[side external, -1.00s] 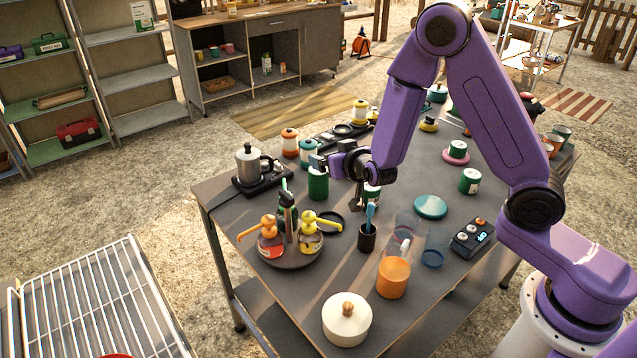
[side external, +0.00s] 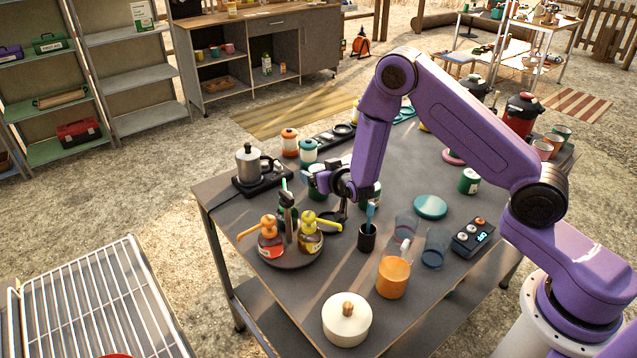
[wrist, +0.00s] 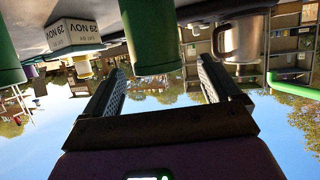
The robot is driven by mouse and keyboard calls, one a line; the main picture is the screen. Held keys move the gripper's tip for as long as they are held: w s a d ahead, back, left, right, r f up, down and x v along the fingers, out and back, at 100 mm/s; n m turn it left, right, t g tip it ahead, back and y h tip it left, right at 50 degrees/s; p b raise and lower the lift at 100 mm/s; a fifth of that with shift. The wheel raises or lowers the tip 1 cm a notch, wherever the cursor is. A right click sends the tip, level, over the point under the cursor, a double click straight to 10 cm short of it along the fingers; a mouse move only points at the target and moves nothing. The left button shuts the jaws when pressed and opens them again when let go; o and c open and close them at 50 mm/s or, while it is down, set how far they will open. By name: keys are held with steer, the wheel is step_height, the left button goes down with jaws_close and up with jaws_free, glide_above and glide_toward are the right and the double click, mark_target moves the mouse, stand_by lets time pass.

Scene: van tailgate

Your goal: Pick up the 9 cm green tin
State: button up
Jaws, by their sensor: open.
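In the side view my gripper (side external: 322,184) is low over the table, behind the bottle carousel, and hides most of the plain green tin there. In the wrist view, which is upside down, this green tin (wrist: 150,34) stands upright between the lines of my open fingers (wrist: 160,72), nearer the left one. I see no contact, and its depth between the fingertips is hard to judge. Another green tin (wrist: 9,45) is at the wrist view's left edge. A labelled green tin (side external: 469,181) stands farther right on the table. I cannot read their heights.
A moka pot (side external: 248,163) stands left of my gripper, a carousel (side external: 292,258) with pump bottles in front, and a dark cup (side external: 367,237) with a brush to the right. A teal-lidded jar (side external: 308,151) is close behind. A date block (wrist: 72,35) shows in the wrist view.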

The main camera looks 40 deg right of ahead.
mark_target(315, 169)
steer(key=shift+x, duration=2.7)
steer(key=shift+s+d, duration=0.1)
steer(key=c, duration=1.2)
